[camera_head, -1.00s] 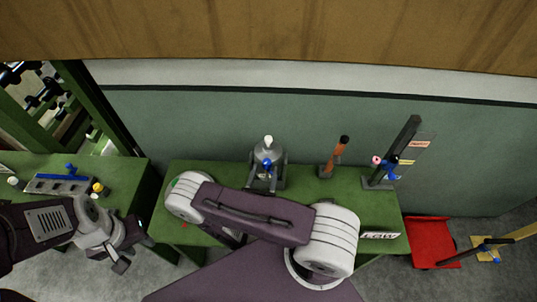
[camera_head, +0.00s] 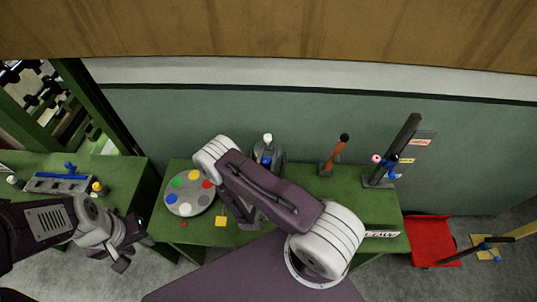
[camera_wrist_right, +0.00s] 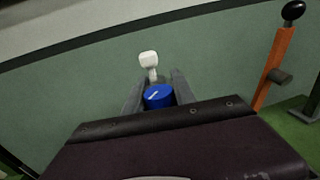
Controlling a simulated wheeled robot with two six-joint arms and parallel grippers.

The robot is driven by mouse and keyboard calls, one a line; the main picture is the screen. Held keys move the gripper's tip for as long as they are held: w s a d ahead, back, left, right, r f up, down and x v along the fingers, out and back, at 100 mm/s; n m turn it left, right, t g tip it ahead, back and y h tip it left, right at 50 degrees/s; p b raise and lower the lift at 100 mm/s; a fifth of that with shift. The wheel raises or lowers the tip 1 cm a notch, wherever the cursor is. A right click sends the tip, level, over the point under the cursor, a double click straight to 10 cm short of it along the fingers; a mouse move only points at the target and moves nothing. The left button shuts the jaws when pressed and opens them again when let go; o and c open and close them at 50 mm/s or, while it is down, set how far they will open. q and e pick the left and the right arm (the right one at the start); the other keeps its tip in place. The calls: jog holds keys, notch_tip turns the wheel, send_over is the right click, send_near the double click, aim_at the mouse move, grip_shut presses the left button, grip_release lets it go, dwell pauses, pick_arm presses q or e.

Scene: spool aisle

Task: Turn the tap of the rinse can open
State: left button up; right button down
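The grey rinse can (camera_head: 278,151) stands at the back of the green table, with a white knob on top and a blue tap (camera_head: 266,160) on its front. My right arm covers its lower part in the head view. My left gripper (camera_head: 128,252) is far left of the can, fingers apart and empty.
A paint palette (camera_head: 184,196) and a yellow block (camera_head: 221,221) lie left of my right arm. An orange-handled tool (camera_head: 335,158) and a dark post (camera_head: 401,145) stand right of the can. A red tray (camera_head: 432,241) is beyond the table's right end.

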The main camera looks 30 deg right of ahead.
jog(key=shift+f, duration=0.1)
jog(key=m+g+h+b, duration=0.1)
jog(key=g, duration=0.1)
jog(key=m+g+h+b, duration=0.3)
jog(key=g+b, duration=0.1)
jog(key=shift+s+d+f+m+h, duration=0.2)
jog(key=shift+s+d+m+h, duration=0.1)
jog(key=shift+s+d+m, duration=0.1)
jog(key=shift+s+r+m+g, duration=0.25)
jog(key=shift+m+g, duration=0.15)
jog(key=shift+g, duration=0.1)
jog(key=c, duration=1)
grip_release()
jog(key=shift+d, duration=0.1)
